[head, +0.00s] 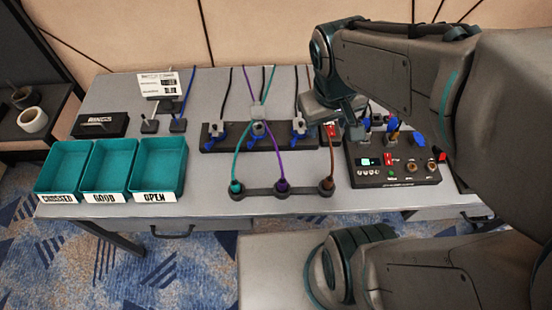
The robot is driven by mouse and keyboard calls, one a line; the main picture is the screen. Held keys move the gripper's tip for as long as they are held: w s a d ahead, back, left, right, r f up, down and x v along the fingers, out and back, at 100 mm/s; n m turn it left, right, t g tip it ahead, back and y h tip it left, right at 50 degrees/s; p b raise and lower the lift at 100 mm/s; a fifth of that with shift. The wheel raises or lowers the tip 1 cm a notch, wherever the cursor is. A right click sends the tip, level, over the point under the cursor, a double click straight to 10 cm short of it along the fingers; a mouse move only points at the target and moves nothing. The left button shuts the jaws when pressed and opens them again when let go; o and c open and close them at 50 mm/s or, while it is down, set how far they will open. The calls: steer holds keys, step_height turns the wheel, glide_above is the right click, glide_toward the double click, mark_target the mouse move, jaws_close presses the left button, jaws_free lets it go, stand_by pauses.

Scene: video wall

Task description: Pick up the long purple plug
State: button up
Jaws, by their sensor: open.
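The purple plug (282,186) stands in the middle seat of a dark three-place holder (260,193) near the front edge of the table. A purple cable (273,150) runs from it back through a pale grey clip (258,112). A teal plug (236,187) is to its left and a brown plug (327,184) to its right, in the same holder. My gripper (350,118) is open, to the right of and behind the purple plug, over the table and apart from it. My arm partly hides its fingers.
Three teal bins (160,139) labelled CROSSED, GOOD and OPEN stand at the left. A dark rack with blue clamps (217,133) stands behind the holder. A black tester box (392,178) with switches stands at the right. Clear table lies between the bins and holder.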

steer(key=w+a+f+n+g+h, duration=0.2)
steer(key=w+a+f+n, duration=0.3)
steer(key=a+f+n, duration=0.3)
steer(key=n+g+h+p, duration=0.1)
steer(key=n, duration=0.3)
glide_toward(280, 179)
steer(key=x, duration=0.4)
steer(key=a+x, duration=0.1)
steer(key=x, duration=0.1)
steer(key=shift+d+f+p, duration=0.1)
steer(key=shift+f+p, duration=0.15)
steer(key=shift+p, duration=0.05)
steer(key=shift+s+d+f, duration=0.15)
steer(key=shift+d+f, duration=0.2)
steer(key=shift+f, duration=0.05)
steer(key=shift+d+p+x, duration=0.25)
steer(key=shift+p+x, duration=0.3)
steer(key=shift+x, duration=1.6)
steer(key=shift+r, duration=0.1)
steer(key=c, duration=1.1)
